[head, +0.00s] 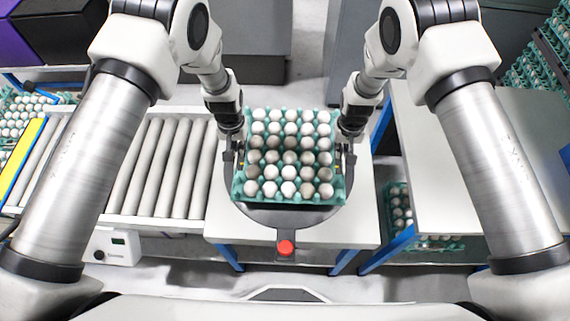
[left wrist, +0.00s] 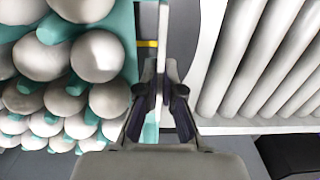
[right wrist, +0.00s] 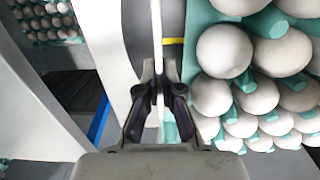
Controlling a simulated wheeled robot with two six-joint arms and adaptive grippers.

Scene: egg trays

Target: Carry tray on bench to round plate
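The teal egg tray (head: 238,196), filled with white and greyish eggs, is at the centre of the head view, over the dark round plate (head: 265,216). The plate shows around its sides and front; whether the tray rests on it or hangs just above cannot be told. My left gripper (head: 236,150) is at the tray's left side and my right gripper (head: 347,151) at its right side. In the left wrist view (left wrist: 165,95) and right wrist view (right wrist: 159,95) the fingers are nearly together around a thin upright edge beside the eggs. The contact is partly hidden.
The plate stands on a white bench (head: 355,225), with a red button (head: 286,247) in front. A roller conveyor (head: 150,165) adjoins on the left. A white table (head: 475,170) is on the right across a gap. More eggs in trays lie low at the right (head: 398,205).

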